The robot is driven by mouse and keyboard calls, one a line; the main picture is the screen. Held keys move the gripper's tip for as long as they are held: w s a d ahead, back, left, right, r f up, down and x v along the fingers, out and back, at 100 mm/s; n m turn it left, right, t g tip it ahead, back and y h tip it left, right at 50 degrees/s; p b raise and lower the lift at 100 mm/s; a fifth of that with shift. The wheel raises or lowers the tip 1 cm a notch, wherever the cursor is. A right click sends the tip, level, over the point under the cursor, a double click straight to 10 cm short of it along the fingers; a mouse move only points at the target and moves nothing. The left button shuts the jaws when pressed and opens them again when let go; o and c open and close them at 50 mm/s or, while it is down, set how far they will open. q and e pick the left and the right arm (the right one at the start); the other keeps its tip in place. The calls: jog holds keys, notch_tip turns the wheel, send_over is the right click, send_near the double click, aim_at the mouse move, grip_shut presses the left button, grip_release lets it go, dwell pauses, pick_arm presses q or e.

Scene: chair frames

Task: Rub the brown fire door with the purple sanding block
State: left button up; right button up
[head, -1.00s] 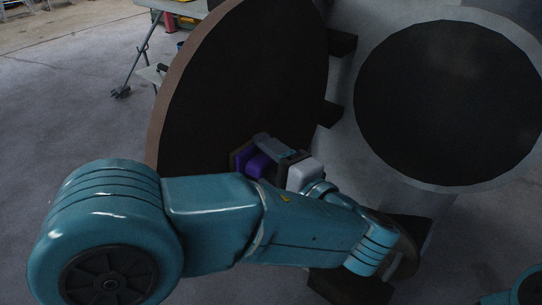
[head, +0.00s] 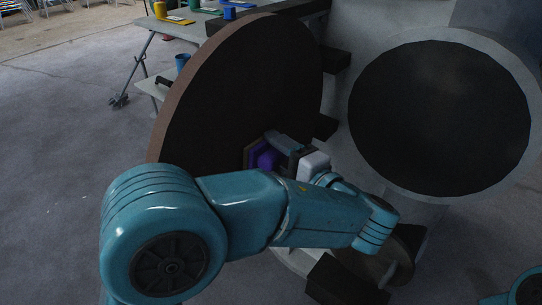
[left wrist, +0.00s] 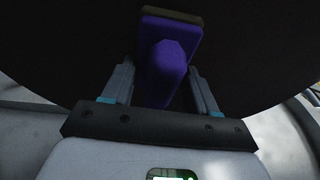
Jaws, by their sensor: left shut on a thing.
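The fire door (head: 232,95) is a big round disc with a dark face and a brown rim, standing open left of a grey body. My left gripper (head: 283,147) is shut on the purple sanding block (head: 265,157), at the lower right part of the door's face. The left wrist view shows the purple block (left wrist: 165,60) between the two fingers, its pad side towards the dark door (left wrist: 75,60). The pad is at or very close to the door; I cannot tell if it touches. My right gripper is not in view.
The grey body has a round dark opening (head: 440,112) on the right. Dark hinge blocks (head: 335,60) join it to the door. A table (head: 190,25) with coloured cups and a blue cup on a lower shelf (head: 182,62) stand behind left. The floor at left is clear.

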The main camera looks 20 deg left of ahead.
pick_arm(q)
jog(key=shift+w+d+p, duration=0.25)
jog(key=shift+w+p, duration=0.1)
jog(key=shift+w, duration=0.9)
jog(key=shift+w+d+r+p, duration=0.1)
jog(key=shift+w+d+p, duration=0.1)
jog(key=shift+w+p, duration=0.55)
jog(key=shift+w+d+p, duration=0.2)
jog(key=shift+w, duration=0.95)
jog(key=shift+w+d+r+p, duration=0.1)
jog(key=shift+w+d+p, duration=0.1)
jog(key=shift+w+p, duration=0.55)
jog(key=shift+w+f, duration=0.2)
jog(key=shift+w, duration=0.7)
jog(key=shift+d, duration=0.1)
send_near(288, 122)
jog(key=shift+w+f+p, duration=0.25)
jog(key=shift+w+p, duration=0.15)
jog(key=shift+w, duration=0.65)
